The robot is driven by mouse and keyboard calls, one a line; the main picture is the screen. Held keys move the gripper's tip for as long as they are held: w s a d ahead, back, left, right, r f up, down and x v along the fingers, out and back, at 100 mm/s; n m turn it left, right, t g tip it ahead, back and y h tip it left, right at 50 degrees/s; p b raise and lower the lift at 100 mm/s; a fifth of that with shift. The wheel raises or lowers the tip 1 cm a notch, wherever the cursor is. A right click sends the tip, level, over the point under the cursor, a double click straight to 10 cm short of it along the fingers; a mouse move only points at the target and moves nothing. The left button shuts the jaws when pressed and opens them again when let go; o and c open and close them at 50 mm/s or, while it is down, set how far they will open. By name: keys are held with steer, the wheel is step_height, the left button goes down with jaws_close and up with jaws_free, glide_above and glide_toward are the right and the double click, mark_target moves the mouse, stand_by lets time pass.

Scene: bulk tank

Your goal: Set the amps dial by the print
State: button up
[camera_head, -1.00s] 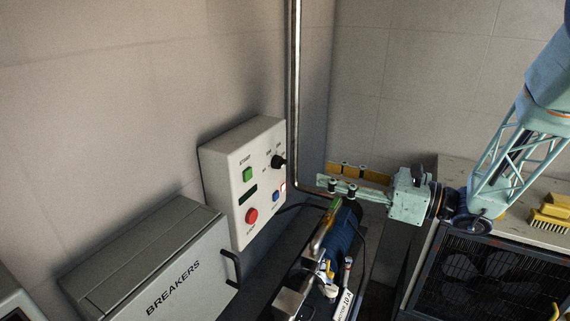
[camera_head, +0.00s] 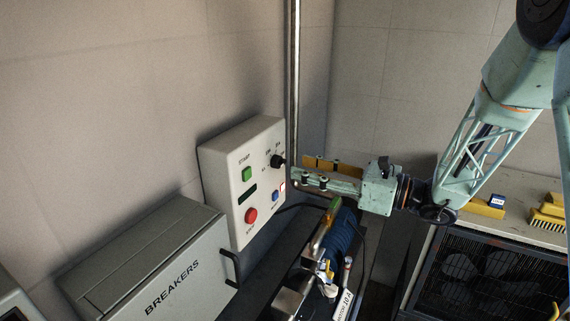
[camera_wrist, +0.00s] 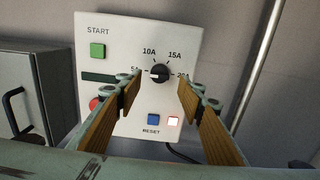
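The amps dial is a black knob (camera_wrist: 160,73) on a white control box (camera_head: 237,165); it also shows in the head view (camera_head: 277,161). Around it the wrist view shows 5A, 10A, 15A and 20A marks. A pale mark on the knob appears on its left, toward 5A. My gripper (camera_wrist: 158,90) is open and empty, with tan pads. The dial appears between its fingertips, beyond them; I see no contact. In the head view my gripper (camera_head: 300,172) is just right of the box. A white printed plate (camera_head: 344,304) near the blue motor (camera_head: 340,232) seems to read "MOTOR 10", its end unclear.
The box has a green START button (camera_wrist: 98,50), a red button (camera_head: 251,215), a blue RESET button (camera_wrist: 153,120) and a small red-edged white label (camera_wrist: 174,121). A grey BREAKERS box (camera_head: 170,270) is at left. A vertical pipe (camera_head: 295,80) runs behind.

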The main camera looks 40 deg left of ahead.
mark_target(284, 162)
steer(key=shift+s+a, duration=0.2)
steer(key=shift+a, duration=0.9)
steer(key=shift+s+a, duration=0.15)
steer(key=shift+a, duration=0.95)
steer(key=shift+s+a, duration=0.2)
steer(key=shift+a, duration=0.9)
steer(key=c, duration=0.9)
steer(key=shift+o, duration=0.2)
